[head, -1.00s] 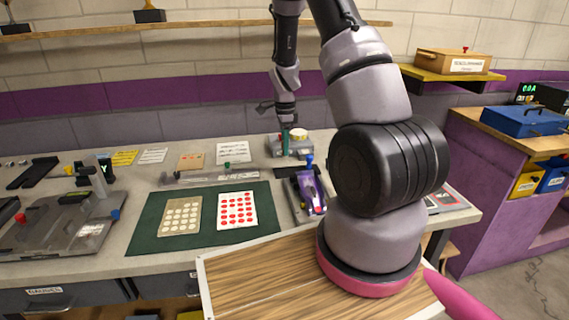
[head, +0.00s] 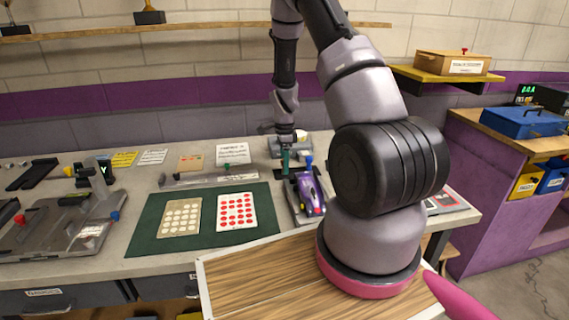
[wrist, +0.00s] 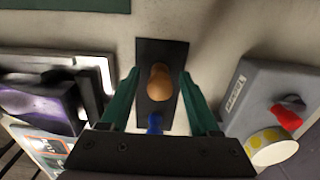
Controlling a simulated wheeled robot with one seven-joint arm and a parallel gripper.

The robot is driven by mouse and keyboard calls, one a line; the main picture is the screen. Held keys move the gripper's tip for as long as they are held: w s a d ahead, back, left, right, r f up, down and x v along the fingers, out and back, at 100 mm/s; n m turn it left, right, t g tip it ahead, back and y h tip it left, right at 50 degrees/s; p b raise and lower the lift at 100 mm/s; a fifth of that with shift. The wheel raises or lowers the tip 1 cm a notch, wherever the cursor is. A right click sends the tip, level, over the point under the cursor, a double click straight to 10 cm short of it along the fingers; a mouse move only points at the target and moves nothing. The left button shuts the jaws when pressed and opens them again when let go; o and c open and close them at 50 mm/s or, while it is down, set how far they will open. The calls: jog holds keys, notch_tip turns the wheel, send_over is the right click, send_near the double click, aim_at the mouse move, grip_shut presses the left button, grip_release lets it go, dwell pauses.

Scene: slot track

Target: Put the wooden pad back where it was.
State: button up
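In the wrist view a rounded wooden piece (wrist: 159,82) sits on a dark rectangular plate (wrist: 150,55); I take the wooden piece to be the pad's top or handle, but cannot be sure. A small blue part (wrist: 154,123) shows just below it. My gripper (wrist: 161,100) is open, its two green fingers apart on either side of the wooden piece, with a visible gap on both sides. In the head view my gripper (head: 286,162) is low over the bench, behind the purple car (head: 308,190); the wooden piece cannot be made out there.
A grey box with a red knob (wrist: 270,95) and a yellow-rimmed roll (wrist: 268,148) stand close on the wrist view's right. The purple car and its track are close on the left. A green mat (head: 155,240) with two dotted cards lies left of the car on the bench.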

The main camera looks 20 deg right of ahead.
jog(key=s+a+r+n+t+y, duration=0.1)
jog(key=s+r+n, duration=0.1)
jog(key=r, duration=1)
jog(key=s+a+r+n+t, duration=0.1)
jog(key=a+r, duration=0.1)
jog(key=r, duration=1)
jog(key=s+a+r+n+t, duration=0.2)
jog(key=s+r+n, duration=0.4)
jog(key=s+r, duration=0.3)
jog(key=s+a+r+n+t+y, duration=0.1)
jog(key=s+a+r+n+t, duration=0.2)
jog(key=s+r+n, duration=0.4)
jog(key=s+a+r, duration=0.1)
jog(key=s+r, duration=0.1)
jog(key=s, duration=0.4)
jog(key=shift+s, duration=0.35)
